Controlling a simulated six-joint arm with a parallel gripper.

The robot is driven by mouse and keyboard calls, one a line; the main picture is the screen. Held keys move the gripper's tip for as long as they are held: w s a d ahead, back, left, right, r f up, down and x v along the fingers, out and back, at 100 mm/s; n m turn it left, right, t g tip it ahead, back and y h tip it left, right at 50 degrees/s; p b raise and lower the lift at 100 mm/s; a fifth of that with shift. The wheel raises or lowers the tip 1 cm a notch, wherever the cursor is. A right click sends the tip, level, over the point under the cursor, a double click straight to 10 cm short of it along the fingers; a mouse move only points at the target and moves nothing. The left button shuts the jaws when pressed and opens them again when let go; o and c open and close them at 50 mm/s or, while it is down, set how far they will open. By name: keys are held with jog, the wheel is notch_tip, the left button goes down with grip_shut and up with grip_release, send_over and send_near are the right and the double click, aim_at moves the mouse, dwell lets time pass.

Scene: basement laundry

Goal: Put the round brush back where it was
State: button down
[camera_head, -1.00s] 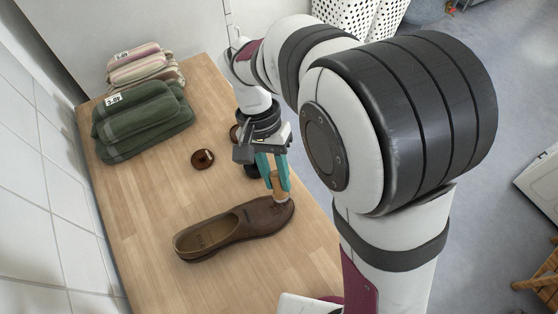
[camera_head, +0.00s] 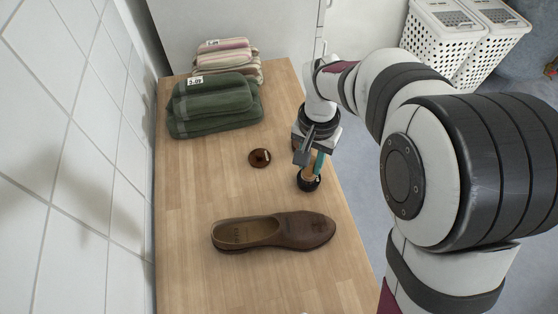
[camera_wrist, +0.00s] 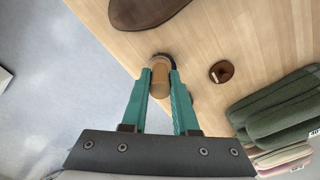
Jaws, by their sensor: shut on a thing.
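The round brush has a tan wooden handle, seen in the wrist view (camera_wrist: 159,78) and in the head view (camera_head: 309,172). My gripper (camera_head: 315,165) is shut on this handle, its teal fingers on either side. A brown shoe (camera_head: 274,231) lies nearer on the table.
A small brown disc (camera_head: 260,158) lies left of the holder. Folded green towels (camera_head: 214,105) and striped towels (camera_head: 229,58) stand at the back left of the wooden table (camera_head: 190,190). White baskets (camera_head: 442,38) stand beyond it. Bare wood lies between disc and shoe.

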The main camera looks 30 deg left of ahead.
jog(key=shift+s+a+f, duration=0.55)
jog(key=shift+a+f, duration=1.05)
jog(key=shift+f, duration=0.1)
jog(key=shift+s+a+f, duration=0.6)
jog(key=shift+a+f, duration=0.95)
jog(key=shift+f, duration=0.1)
jog(key=shift+s+a+f, duration=0.55)
jog(key=shift+a+f, duration=1.05)
jog(key=shift+f, duration=0.1)
jog(key=c, duration=0.7)
grip_release()
jog(key=shift+f, duration=0.1)
